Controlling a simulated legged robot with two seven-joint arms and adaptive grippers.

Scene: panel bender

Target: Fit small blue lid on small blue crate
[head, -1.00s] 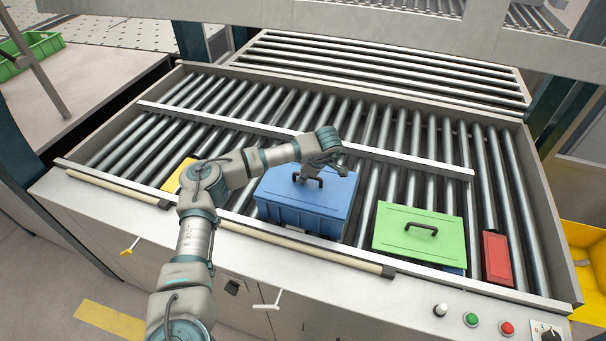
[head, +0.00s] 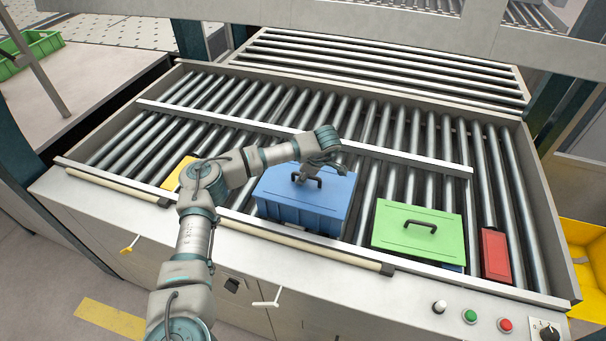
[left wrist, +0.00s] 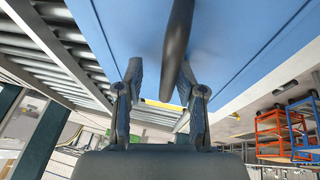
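The blue lid (head: 331,196) with a dark handle (head: 308,181) lies on top of the blue crate (head: 300,215) on the rollers, and looks level. Whether its rim is fully down all round I cannot tell. My left gripper (head: 303,174) is at the handle, above the lid. In the left wrist view, the handle (left wrist: 178,35) runs between the spread fingers of my left gripper (left wrist: 163,78), nearer the right finger, with a gap to the left one. The lid's blue surface (left wrist: 125,25) fills the top of that view. My right gripper is not in view.
A green lid (head: 400,237) with a handle lies to the right, with a blue edge showing beneath it. A red box (head: 495,255) is beyond it. A yellow item (head: 178,175) is partly behind my left arm. A metal rail (head: 400,157) crosses the rollers behind the crate.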

